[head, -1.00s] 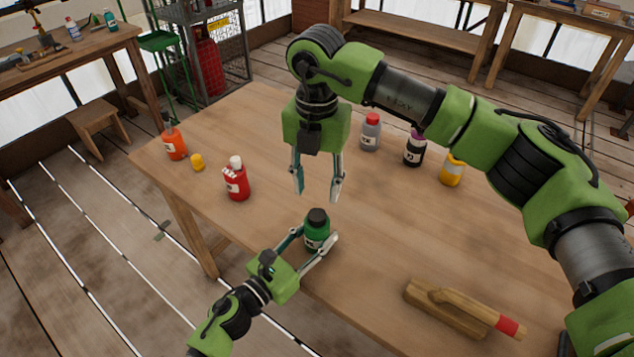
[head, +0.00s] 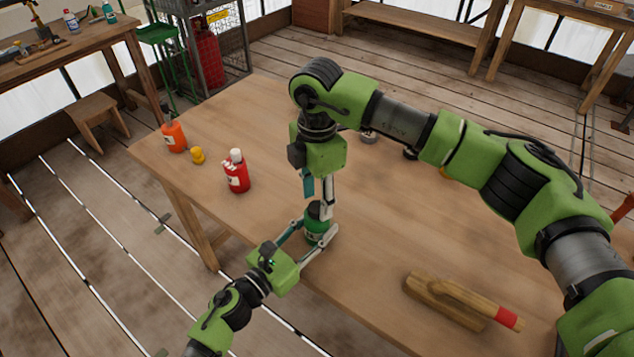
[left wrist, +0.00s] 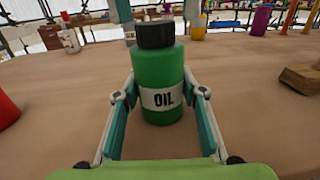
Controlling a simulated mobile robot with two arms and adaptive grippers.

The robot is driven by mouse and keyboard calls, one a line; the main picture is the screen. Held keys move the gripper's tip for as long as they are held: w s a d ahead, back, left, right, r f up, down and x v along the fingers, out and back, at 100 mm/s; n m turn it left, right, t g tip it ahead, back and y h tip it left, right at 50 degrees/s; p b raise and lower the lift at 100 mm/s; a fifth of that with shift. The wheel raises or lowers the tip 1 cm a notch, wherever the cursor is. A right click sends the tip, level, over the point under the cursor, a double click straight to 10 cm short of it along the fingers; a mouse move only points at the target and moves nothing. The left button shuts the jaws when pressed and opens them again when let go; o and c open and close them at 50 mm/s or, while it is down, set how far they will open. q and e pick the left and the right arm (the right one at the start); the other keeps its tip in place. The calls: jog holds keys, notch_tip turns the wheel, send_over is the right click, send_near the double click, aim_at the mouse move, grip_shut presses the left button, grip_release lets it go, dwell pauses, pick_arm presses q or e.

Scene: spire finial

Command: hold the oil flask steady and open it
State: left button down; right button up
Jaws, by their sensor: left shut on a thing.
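The oil flask (head: 314,231) is a green bottle with a black cap, upright on the table near its front edge. In the left wrist view the flask (left wrist: 161,90) shows its OIL label, and its black cap (left wrist: 155,35) is on. My left gripper (head: 312,236) is shut on the flask's body, one finger on each side. My right gripper (head: 318,198) points down from above at the cap. In the left wrist view its fingers stand apart, one on either side above the cap, with no clear contact.
On the wooden table (head: 400,220), a red bottle (head: 237,177), a small yellow object (head: 197,156) and an orange bottle (head: 174,138) stand left. A wooden block tool (head: 450,300) lies at right. More bottles behind are mostly hidden by my right arm.

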jog(key=shift+f, duration=1)
jog(key=shift+c, duration=0.5)
